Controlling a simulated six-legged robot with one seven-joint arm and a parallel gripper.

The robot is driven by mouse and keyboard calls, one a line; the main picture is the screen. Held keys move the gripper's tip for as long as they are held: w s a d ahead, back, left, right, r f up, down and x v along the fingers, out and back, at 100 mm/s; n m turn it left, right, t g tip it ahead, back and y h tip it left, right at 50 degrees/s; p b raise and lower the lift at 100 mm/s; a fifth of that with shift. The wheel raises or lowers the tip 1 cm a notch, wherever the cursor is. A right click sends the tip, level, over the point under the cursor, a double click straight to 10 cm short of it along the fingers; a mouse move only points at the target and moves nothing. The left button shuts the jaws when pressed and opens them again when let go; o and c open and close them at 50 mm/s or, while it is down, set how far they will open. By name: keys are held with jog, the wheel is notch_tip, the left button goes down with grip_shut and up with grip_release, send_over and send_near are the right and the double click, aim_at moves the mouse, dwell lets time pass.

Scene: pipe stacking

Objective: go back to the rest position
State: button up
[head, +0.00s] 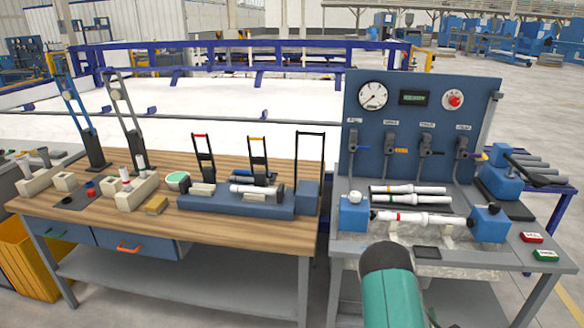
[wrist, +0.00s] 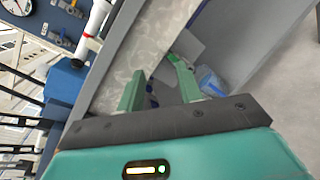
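My gripper (wrist: 156,65) shows in the wrist view with its two green fingers apart and nothing between them. It is beside the front of the right workbench, apart from the pipes. In the head view my teal arm covers the front edge of that bench and the fingers are not visible. A white pipe with a red band (head: 418,218) lies between two blue blocks on the bench. It also shows at the upper left of the wrist view (wrist: 98,20). Two more white pipes lie behind it, a rear one (head: 408,189) and a nearer one (head: 408,200).
The blue panel (head: 420,105) with a gauge and levers stands behind the pipes. The left blue block (head: 353,213) and right blue block (head: 488,223) flank the front pipe. A wooden workbench (head: 240,222) with clamps stands left. Floor is open at the far right.

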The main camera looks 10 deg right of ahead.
jog(key=w+a+r+m+g+y, duration=0.1)
jog(key=w+a+r+m, duration=0.3)
jog(key=r, duration=0.3)
jog(key=w+a+r+m+g+y, duration=0.1)
jog(key=a+r+m+g, duration=0.1)
jog(key=a+r+m, duration=0.35)
jog(key=s+a+r+m+g+y, duration=0.1)
jog(key=s+a+r+m+y, duration=0.15)
jog(key=a+r, duration=0.35)
jog(key=s+a+r+m+y, duration=0.1)
jog(key=a+r+m, duration=0.25)
jog(key=r, duration=0.35)
jog(key=s+a+r+m+g+y, duration=0.2)
jog(key=s+a+r+m, duration=0.1)
jog(key=s+a+r, duration=0.7)
jog(key=s+a+r+m+g, duration=0.1)
jog(key=s+a+m, duration=0.1)
jog(key=s, duration=0.6)
jog(key=s+a+r+m+g, duration=0.1)
jog(key=s+a, duration=0.3)
jog(key=s, duration=0.4)
jog(key=shift+r+m+y, duration=0.2)
jog(key=shift+m+y, duration=0.15)
jog(key=shift+y, duration=0.1)
jog(key=shift+w, duration=0.15)
